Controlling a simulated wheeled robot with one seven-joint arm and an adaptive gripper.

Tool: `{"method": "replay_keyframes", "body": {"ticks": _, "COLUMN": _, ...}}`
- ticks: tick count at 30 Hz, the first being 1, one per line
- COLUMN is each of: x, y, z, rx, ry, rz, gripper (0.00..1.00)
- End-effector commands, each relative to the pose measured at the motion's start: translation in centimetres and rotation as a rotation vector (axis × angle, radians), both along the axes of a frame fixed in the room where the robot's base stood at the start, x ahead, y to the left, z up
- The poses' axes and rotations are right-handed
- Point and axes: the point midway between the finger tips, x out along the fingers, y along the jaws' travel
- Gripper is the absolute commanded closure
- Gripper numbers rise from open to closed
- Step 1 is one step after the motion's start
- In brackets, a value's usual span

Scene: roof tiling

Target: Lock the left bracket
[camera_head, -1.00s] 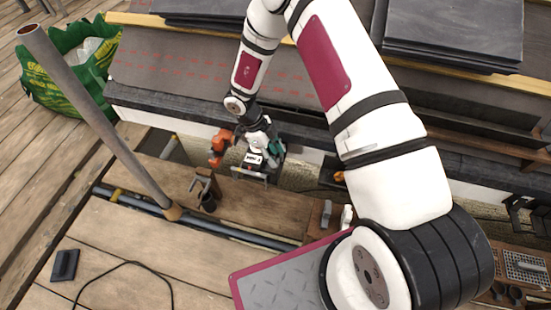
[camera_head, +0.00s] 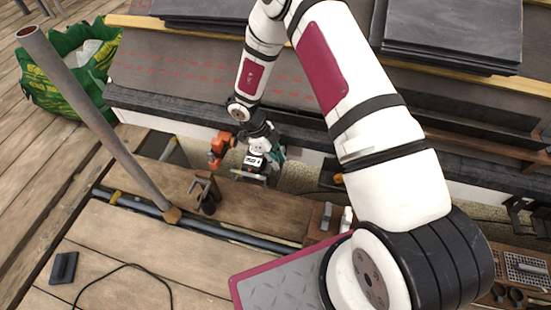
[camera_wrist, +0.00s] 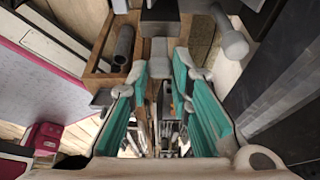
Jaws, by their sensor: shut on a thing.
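My gripper (camera_head: 270,160) is low at the roof edge in the head view, mostly hidden by its own wrist. In the wrist view, its teal fingers (camera_wrist: 160,82) stand on either side of a narrow grey metal part (camera_wrist: 158,52), shut on it. I cannot tell for sure whether this part belongs to the left bracket. A grey knob-ended part (camera_wrist: 234,44) is just right of the fingers. The contact itself is partly hidden by the fingertips.
A grey pole (camera_head: 95,115) rises left of the arm. A clamp-like tool (camera_head: 207,195) is on the planks. A green bag (camera_head: 70,65) lies at left. Stacked dark slates (camera_head: 450,30) lie on the roof.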

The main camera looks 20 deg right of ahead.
Motion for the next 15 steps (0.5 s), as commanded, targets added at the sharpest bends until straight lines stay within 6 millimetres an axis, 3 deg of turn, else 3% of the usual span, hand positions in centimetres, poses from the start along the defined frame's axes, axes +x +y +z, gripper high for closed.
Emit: {"method": "replay_keyframes", "body": {"ticks": 15, "x": -1.2, "y": -1.7, "z": -0.2, "rx": 0.248, "ry": -0.179, "rz": -0.002, "gripper": 1.0}}
